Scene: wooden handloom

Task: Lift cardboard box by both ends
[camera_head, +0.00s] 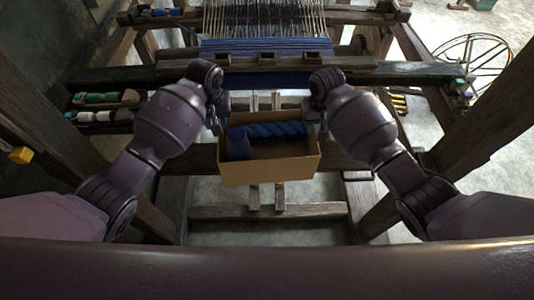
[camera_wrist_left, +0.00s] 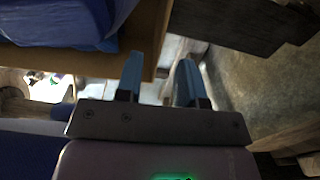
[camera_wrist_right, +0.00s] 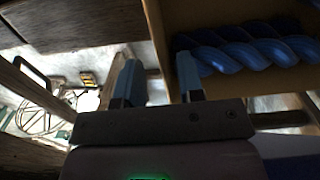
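The open cardboard box (camera_head: 268,172) sits on a dark beam of the loom in the middle of the head view. It holds a smooth blue bundle (camera_head: 238,145) and a twisted blue skein (camera_head: 280,129). My left gripper (camera_head: 214,124) is at the box's left end; in the left wrist view its fingers (camera_wrist_left: 158,82) are apart, with the end wall (camera_wrist_left: 150,40) running between them. My right gripper (camera_head: 322,128) is at the right end; in the right wrist view its fingers (camera_wrist_right: 157,84) are apart around the end wall (camera_wrist_right: 157,40). Contact is unclear.
The loom's blue cloth and warp threads (camera_head: 265,25) lie behind the box, beyond a thick crossbeam (camera_head: 420,71). Trays with spools (camera_head: 105,98) are at the left. A spoked wheel (camera_head: 475,58) stands at the right. Wooden posts flank both arms.

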